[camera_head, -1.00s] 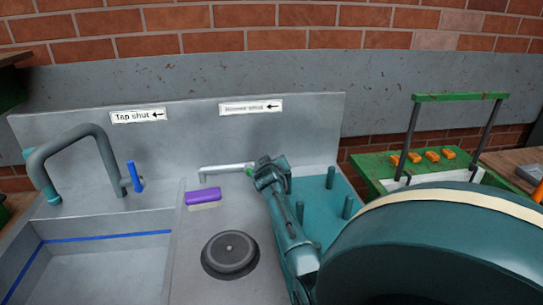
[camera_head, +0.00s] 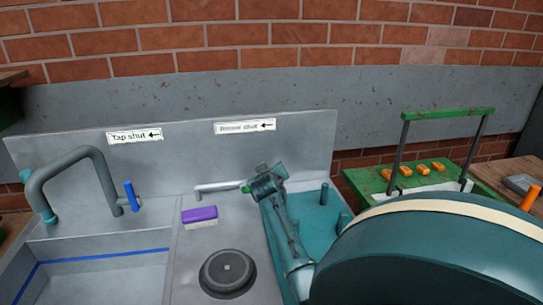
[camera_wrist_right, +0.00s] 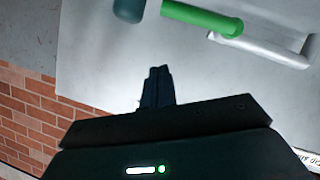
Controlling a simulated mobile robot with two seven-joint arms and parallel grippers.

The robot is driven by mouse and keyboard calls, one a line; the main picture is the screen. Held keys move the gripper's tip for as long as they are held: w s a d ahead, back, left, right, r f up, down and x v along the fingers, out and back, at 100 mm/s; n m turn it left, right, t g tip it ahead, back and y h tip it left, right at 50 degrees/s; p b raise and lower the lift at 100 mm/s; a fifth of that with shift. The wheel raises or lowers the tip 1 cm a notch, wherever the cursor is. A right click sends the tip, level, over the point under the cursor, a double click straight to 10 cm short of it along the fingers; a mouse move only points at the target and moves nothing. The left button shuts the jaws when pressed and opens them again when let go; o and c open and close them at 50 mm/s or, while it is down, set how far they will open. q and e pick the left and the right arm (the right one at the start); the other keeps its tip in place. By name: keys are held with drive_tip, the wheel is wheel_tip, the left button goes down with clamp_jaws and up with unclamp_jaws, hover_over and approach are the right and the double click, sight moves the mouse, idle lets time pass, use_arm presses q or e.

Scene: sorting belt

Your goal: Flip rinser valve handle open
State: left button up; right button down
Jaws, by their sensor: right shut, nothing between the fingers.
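The rinser pipe (camera_head: 218,187) is a pale grey tube on the steel counter below a label that reads "Rinser shut" with an arrow to the left. The green valve handle (camera_head: 245,188) is at its right end, mostly hidden behind my right gripper (camera_head: 262,180) in the head view. In the right wrist view the green handle (camera_wrist_right: 200,17) lies at the top beside the pale pipe (camera_wrist_right: 265,46). My right gripper's fingers (camera_wrist_right: 158,75) are shut and empty, and show apart from the handle in that picture. My left gripper is not in view.
A sink with a grey tap (camera_head: 75,160) and blue lever (camera_head: 131,195) is at left. A teal peg rack (camera_head: 305,215) lies under my right arm. A wall stands close behind.

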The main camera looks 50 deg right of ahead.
drive_tip(key=shift+s+d+v, duration=0.1)
drive_tip(key=shift+s+v, duration=0.05)
drive_tip(key=shift+v, duration=0.75)
drive_tip(key=shift+s+d+v, duration=0.1)
drive_tip(key=shift+d+v, duration=0.05)
drive_tip(key=shift+v, duration=0.8)
drive_tip(key=shift+s+d+v, duration=0.1)
drive_tip(key=shift+s+v, duration=0.05)
drive_tip(key=shift+v, duration=0.75)
drive_tip(key=shift+r, duration=0.2)
drive_tip(key=shift+a+f, duration=0.1)
